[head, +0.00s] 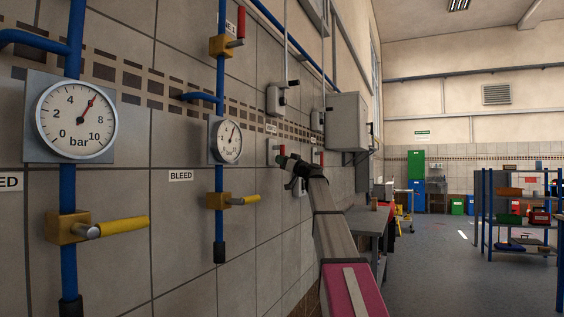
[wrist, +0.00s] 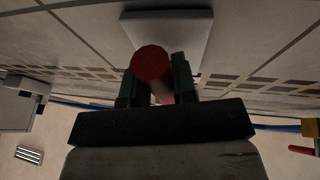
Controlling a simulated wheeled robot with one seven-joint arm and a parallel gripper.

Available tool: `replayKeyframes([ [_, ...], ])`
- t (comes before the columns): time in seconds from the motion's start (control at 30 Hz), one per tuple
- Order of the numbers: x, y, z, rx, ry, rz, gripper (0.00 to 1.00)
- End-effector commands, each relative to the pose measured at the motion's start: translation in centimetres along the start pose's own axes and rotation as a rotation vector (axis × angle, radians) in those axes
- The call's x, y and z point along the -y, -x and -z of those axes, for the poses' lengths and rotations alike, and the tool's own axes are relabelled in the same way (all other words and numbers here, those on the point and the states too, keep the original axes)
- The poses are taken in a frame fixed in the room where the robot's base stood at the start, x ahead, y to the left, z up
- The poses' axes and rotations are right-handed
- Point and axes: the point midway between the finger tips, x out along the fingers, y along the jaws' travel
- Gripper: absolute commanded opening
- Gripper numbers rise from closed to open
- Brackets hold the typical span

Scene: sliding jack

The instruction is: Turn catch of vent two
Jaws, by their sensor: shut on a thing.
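A red catch handle (head: 282,152) sticks out from a pale plate (head: 271,152) on the tiled wall. A small label (head: 271,128) above it is too small to read, so I cannot tell if this is vent two. My gripper (head: 284,161) reaches to the wall at this handle. In the wrist view, my gripper (wrist: 154,82) has its green fingers on both sides of the round red handle (wrist: 152,62), shut on it. The pale plate (wrist: 185,28) shows behind. The handle's lower part is partly hidden by the fingers.
Similar switch boxes (head: 275,99) and a grey cabinet (head: 346,120) are on the wall nearby. Blue pipes with gauges (head: 77,120) and yellow bleed levers (head: 124,227) stand at the left. A grey bench (head: 368,219) lies beyond my arm.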

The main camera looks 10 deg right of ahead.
Motion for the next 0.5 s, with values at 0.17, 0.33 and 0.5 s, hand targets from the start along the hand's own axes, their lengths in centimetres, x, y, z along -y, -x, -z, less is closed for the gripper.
replayKeyframes([
  [0.17,-0.10,0.01,-0.02,0.002,0.010,-0.002,0.42],
  [0.33,-0.07,0.00,-0.01,0.001,0.006,-0.002,0.51],
  [0.5,-0.04,0.17,-0.01,0.001,0.005,-0.002,0.51],
])
